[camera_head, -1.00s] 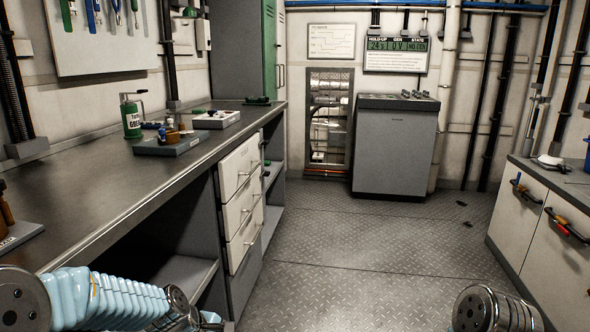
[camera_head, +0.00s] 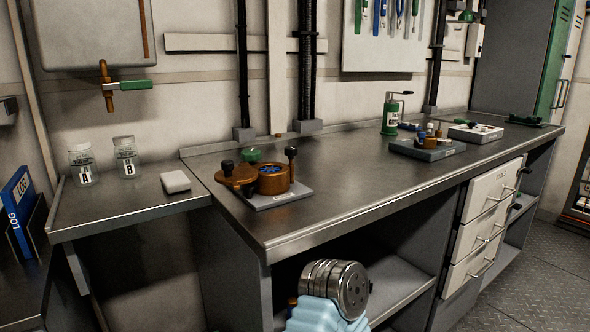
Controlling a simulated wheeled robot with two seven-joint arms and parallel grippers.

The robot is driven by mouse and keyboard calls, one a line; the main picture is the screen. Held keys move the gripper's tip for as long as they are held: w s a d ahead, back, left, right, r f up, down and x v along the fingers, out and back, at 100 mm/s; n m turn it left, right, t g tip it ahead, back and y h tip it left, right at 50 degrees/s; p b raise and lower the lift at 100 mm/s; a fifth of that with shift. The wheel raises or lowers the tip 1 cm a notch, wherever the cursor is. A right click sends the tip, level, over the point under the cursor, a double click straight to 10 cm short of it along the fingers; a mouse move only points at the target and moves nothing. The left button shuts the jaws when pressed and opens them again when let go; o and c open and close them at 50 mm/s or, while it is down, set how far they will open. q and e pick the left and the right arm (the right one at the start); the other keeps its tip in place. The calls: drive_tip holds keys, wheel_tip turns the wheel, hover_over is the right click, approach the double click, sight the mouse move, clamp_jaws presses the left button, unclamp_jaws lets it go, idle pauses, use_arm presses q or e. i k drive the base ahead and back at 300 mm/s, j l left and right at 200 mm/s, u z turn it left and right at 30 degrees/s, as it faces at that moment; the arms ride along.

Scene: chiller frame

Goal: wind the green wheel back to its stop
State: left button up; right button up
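A small round green wheel or knob (camera_head: 250,154) shows at the back of a copper-coloured fixture (camera_head: 272,178) on the left end of the long bench. The fixture sits on a grey base plate (camera_head: 290,196) and partly hides the wheel's underside. Its round lid (camera_head: 237,175) lies open to the left, with black knobs on upright posts. A green lever handle (camera_head: 135,85) on a brass valve also shows on the wall at upper left. I cannot tell the wheel's turn position. Neither gripper is in view; only a part of my arm shows at the bottom middle, below the bench edge.
Two glass jars, A (camera_head: 82,165) and B (camera_head: 126,158), and a white block (camera_head: 175,181) stand on a lower side bench (camera_head: 120,212). A green can (camera_head: 390,115) and a grey tray (camera_head: 428,148) with small parts are farther right. The bench middle is clear.

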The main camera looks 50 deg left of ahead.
sight(251, 156)
drive_tip(key=l+u, duration=0.2)
drive_tip(key=u, duration=0.55)
drive_tip(key=j+u, duration=0.2)
drive_tip(key=u, duration=1)
drive_tip(key=i+l, duration=0.05)
